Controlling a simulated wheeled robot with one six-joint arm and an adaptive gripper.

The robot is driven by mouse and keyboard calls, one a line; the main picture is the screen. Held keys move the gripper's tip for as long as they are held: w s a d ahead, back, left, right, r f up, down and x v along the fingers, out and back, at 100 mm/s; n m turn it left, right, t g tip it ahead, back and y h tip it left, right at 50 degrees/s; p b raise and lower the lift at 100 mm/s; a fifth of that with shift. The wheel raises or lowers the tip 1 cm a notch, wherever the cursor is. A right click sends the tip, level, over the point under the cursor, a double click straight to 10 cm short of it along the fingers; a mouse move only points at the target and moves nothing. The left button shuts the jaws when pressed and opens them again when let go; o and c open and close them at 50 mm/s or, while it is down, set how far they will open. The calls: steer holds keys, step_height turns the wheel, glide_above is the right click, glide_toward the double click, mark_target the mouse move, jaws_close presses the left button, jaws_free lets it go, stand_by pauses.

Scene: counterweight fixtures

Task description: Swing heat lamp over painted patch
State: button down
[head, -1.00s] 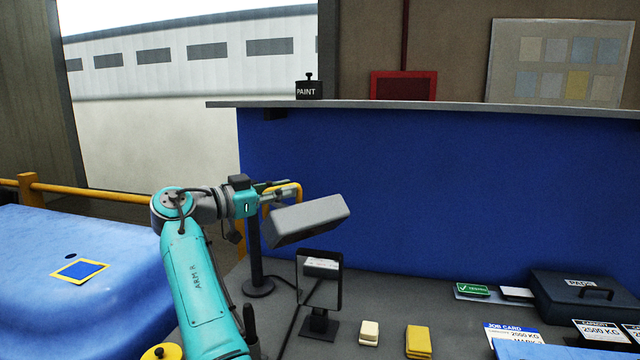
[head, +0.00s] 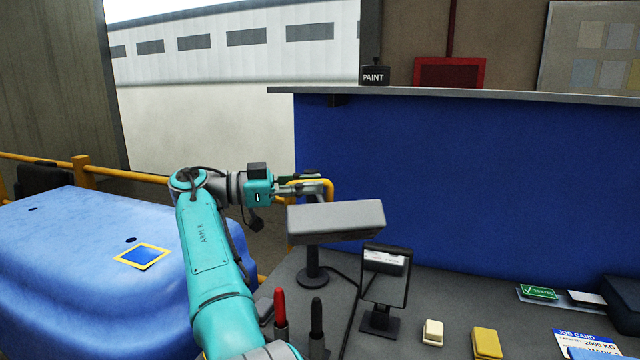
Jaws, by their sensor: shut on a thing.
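The heat lamp has a grey box-shaped head (head: 336,218) on a black stand (head: 312,262), with a yellow handle (head: 328,188) at the back. My gripper (head: 312,187) is shut on that handle from the left. The lamp head is above the grey bench, pointing across to the right. The painted patch (head: 142,256) is a blue square with a yellow border on top of the big blue counterweight (head: 60,260), well left of the lamp. My arm stands between them in the picture. The lamp's underside is hidden.
A mirror-like panel on a stand (head: 385,280) is just right of the lamp. Red (head: 280,308) and black (head: 317,318) markers stand in front. A cream block (head: 433,332) and a yellow block (head: 487,342) lie on the bench. A yellow rail (head: 35,160) runs behind the counterweight.

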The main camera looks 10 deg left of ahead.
steer(key=shift+s+a, duration=0.1)
steer(key=shift+a, duration=0.2)
steer(key=shift+f, duration=0.1)
steer(key=c, duration=1.1)
jaws_free()
steer(key=shift+c, duration=0.2)
